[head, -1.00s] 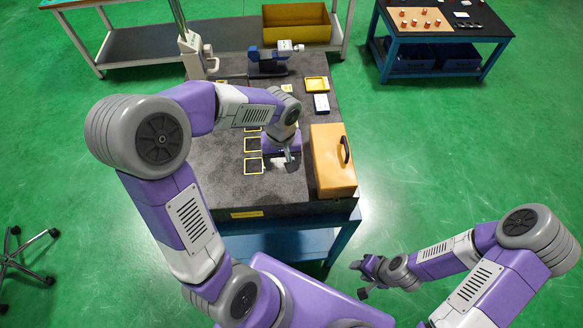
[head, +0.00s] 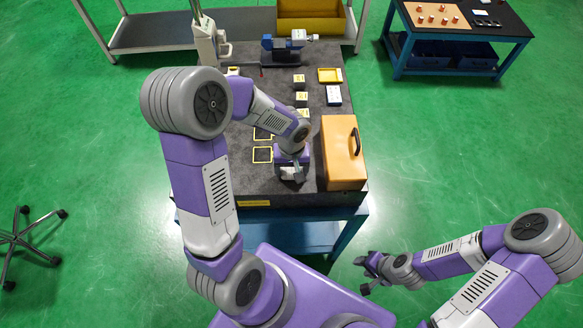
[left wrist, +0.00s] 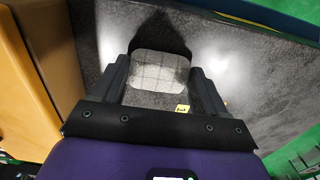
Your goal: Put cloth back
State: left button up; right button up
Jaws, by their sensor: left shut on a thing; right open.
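The cloth (left wrist: 160,68) is a pale grey checked square, seen between the fingers of my left gripper (left wrist: 160,74) in the left wrist view. My left gripper is shut on it. In the head view my left gripper (head: 290,174) is over the front part of the dark table top (head: 230,185), left of the orange case, and the cloth is mostly hidden under it. A dark shadow lies beside the cloth; its height above the table is hard to judge. My right gripper (head: 368,272) is open and empty, away from the table over the floor.
The orange case (head: 338,165) with a dark handle stands at the table's right edge. Yellow-outlined squares (head: 262,155) lie left of my gripper. Small yellow-labelled blocks (head: 301,97), a yellow tray (head: 329,75) and a blue vise (head: 283,50) are further back.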

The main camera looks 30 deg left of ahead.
aim_at(291, 171)
pick_arm(q)
jog(key=shift+f, duration=0.15)
jog(key=o, duration=1)
jog(key=shift+r, duration=0.25)
notch_tip(291, 171, up, 12)
jog(key=shift+f+p, duration=0.1)
jog(key=shift+p, duration=0.8)
